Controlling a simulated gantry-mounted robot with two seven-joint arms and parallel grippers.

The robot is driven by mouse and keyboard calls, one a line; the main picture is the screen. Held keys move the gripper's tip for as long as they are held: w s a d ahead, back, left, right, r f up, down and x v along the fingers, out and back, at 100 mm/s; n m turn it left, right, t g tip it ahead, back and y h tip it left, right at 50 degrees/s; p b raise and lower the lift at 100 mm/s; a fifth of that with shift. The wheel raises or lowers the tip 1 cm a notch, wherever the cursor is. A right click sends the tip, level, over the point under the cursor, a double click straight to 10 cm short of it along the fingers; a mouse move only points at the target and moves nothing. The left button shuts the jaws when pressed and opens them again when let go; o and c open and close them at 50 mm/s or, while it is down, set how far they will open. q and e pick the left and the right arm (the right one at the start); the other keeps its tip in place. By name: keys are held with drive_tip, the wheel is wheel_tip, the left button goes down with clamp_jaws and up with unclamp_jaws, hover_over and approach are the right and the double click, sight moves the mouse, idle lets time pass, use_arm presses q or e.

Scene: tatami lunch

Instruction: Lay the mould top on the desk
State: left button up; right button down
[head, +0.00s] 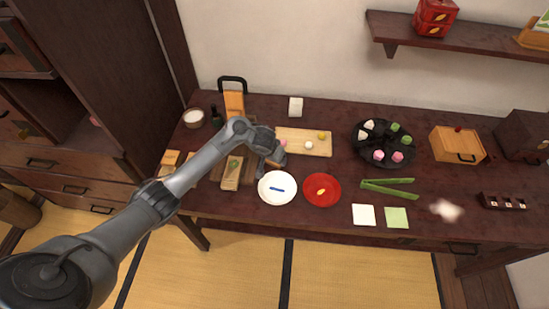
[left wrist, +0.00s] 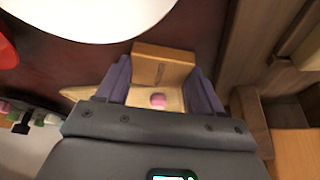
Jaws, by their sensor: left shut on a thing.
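My left gripper (head: 276,160) is over the desk (head: 335,215), just left of the cutting board and above the white plate. In the left wrist view the gripper (left wrist: 163,85) is shut on a light wooden block with a slot, which I take for the mould top (left wrist: 162,67). In the head view the gripper mostly hides this block. I cannot tell whether it touches the desk. A light wooden mould piece (head: 231,174) with a green patch lies left of the gripper. My right gripper is not in view.
A cutting board (head: 316,149) with small sweets lies right of the gripper. A white plate (head: 277,198) and red plate (head: 322,200) stand in front. A black round tray (head: 378,147), green tongs (head: 388,187) and a wooden box (head: 448,148) are farther right.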

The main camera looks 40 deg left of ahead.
use_arm(q)
drive_tip(key=o, duration=1.1)
drive_tip(key=shift+f, duration=0.15)
